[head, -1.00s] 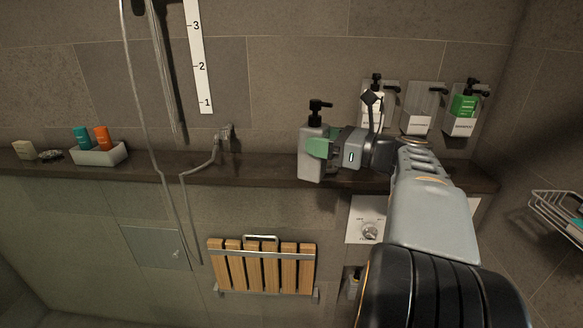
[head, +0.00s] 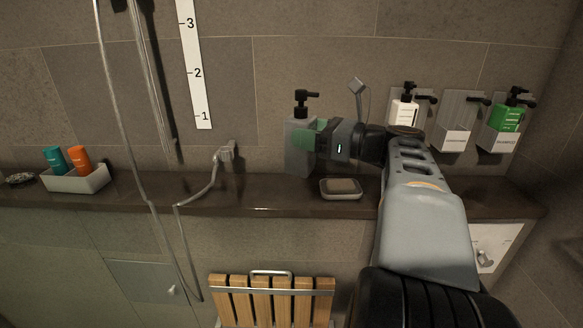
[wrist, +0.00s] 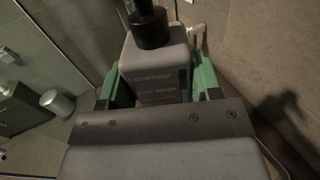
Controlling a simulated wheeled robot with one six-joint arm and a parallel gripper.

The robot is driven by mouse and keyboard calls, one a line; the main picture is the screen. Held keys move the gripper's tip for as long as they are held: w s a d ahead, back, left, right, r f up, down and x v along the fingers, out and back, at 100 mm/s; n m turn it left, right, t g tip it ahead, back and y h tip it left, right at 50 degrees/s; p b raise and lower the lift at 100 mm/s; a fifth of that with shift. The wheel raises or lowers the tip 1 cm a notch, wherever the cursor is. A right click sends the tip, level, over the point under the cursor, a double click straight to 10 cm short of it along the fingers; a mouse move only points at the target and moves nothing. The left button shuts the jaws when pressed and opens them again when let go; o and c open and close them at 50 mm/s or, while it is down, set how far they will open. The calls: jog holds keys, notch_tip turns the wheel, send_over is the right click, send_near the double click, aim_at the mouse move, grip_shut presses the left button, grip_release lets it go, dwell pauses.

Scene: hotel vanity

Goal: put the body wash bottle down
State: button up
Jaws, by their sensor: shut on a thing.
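The body wash bottle (head: 299,158) is a grey, square-sided bottle with a black pump top. In the wrist view the bottle (wrist: 155,70) shows its label, which reads as body wash, facing my gripper. My gripper (head: 318,138) is shut on it, with a green finger on either side of the body in the wrist view. The bottle is upright or nearly so, at the dark stone ledge (head: 260,195). Its base appears near the back of the ledge; I cannot tell whether it touches.
A soap dish (head: 341,189) lies on the ledge right of the bottle. Wall holders at right have a white bottle (head: 404,113), an empty middle holder (head: 455,135) and a green bottle (head: 507,116).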

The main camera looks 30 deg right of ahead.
jog(key=shift+w+d+f, duration=0.15)
jog(key=shift+w+f, duration=2.85)
jog(key=shift+f, duration=0.05)
jog(key=shift+w+d+f, duration=0.1)
jog(key=shift+w+f, duration=2.85)
jog(key=shift+f, duration=0.05)
jog(key=shift+f+b, duration=0.2)
jog(key=shift+b, duration=0.1)
jog(key=o, duration=1.1)
